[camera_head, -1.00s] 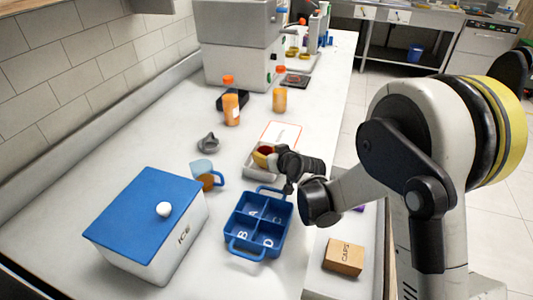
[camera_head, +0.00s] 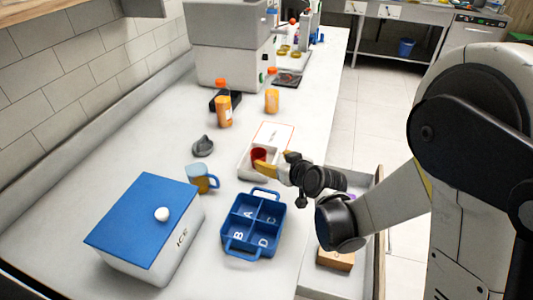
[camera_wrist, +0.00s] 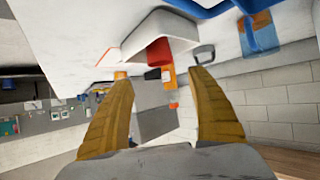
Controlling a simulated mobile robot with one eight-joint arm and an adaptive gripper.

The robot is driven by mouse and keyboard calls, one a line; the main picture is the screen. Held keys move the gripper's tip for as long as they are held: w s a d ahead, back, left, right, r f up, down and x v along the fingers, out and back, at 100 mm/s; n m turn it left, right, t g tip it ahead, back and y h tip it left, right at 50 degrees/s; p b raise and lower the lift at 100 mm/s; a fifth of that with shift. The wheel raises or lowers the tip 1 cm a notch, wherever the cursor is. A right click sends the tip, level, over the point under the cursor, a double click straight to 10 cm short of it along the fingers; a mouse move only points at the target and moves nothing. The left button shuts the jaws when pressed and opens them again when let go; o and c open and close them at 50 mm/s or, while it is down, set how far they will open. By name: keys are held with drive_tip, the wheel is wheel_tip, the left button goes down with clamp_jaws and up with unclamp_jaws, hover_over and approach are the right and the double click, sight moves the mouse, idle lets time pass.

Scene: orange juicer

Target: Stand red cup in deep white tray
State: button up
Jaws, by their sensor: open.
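The red cup (camera_head: 258,155) appears upright inside the deep white tray (camera_head: 245,168), with its open rim up in the head view. In the wrist view the red cup (camera_wrist: 159,52) shows beyond the fingertips, against the pale tray (camera_wrist: 150,22). My gripper (camera_head: 277,165) is at the tray's right side, beside the cup. In the wrist view my gripper (camera_wrist: 158,76) has its two yellow fingers spread wide with nothing between them. In the head view the gripper hides the tray's right part. The cup's base is hidden by the tray wall.
A blue divided caddy (camera_head: 252,225) stands just in front of the tray. A blue cup with an orange part (camera_head: 199,180), a grey juicer piece (camera_head: 203,147) and a white ICE box (camera_head: 150,240) lie left. Orange bottles (camera_head: 223,110) stand behind. A CAPS box (camera_head: 335,260) sits lower right.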

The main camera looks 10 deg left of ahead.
drive_tip(key=s+d+r+m+g+h, duration=0.1)
drive_tip(key=s+d+r+m+h, duration=0.1)
drive_tip(key=s+d+r, duration=0.35)
drive_tip(key=s+d+r+m+h, duration=0.1)
drive_tip(key=s+d+r, duration=0.15)
drive_tip(key=d, duration=0.55)
drive_tip(key=s+d+r+m+g+h, duration=0.1)
drive_tip(key=s+d+m+h, duration=0.1)
drive_tip(key=s+d, duration=0.5)
drive_tip(key=s+d+r+m+h, duration=0.1)
drive_tip(key=s+d+m+h, duration=0.1)
drive_tip(key=s+d, duration=0.4)
drive_tip(key=s, duration=0.3)
drive_tip(key=shift+d+r+g, duration=0.3)
drive_tip(key=shift+d+g, duration=0.1)
